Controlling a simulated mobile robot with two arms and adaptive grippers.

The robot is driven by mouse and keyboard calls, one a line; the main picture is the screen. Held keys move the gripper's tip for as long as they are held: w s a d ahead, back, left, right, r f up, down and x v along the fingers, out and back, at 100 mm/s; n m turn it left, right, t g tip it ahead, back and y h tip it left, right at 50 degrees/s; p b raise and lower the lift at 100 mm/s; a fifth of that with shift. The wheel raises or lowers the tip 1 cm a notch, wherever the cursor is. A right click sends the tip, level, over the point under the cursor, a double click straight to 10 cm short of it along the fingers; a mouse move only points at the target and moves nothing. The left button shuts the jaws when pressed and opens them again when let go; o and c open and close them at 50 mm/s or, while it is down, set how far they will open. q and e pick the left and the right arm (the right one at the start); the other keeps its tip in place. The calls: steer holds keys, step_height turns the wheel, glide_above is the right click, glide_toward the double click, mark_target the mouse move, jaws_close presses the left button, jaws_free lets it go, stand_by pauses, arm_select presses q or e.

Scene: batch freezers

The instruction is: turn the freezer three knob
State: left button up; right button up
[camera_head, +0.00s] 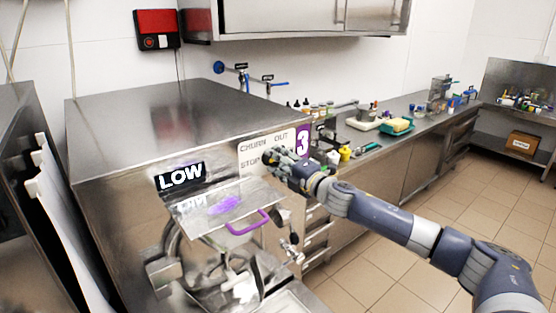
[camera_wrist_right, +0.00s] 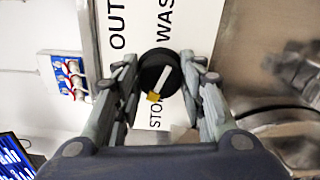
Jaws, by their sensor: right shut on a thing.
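My right gripper (camera_head: 278,172) is at this panel and hides the knob in the head view. In the right wrist view, the round black knob (camera_wrist_right: 153,68) has a white pointer with a yellow end, which lies near the word STOP. The fingers of my right gripper (camera_wrist_right: 161,74) are shut on the knob, one on each side. My left gripper is not in view.
A steel counter (camera_head: 375,138) with bottles and trays runs along the wall to the right. The tiled floor (camera_head: 420,275) in front is clear.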

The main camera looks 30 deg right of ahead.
steer(key=shift+n+p, duration=0.4)
steer(key=shift+n, duration=1.7)
steer(key=o, duration=1.1)
steer(key=shift+s+d, duration=0.15)
steer(key=shift+s, duration=1.85)
steer(key=shift+s+d, duration=0.15)
steer(key=shift+s, duration=1.85)
steer(key=shift+s+d, duration=0.15)
steer(key=shift+s, duration=1.85)
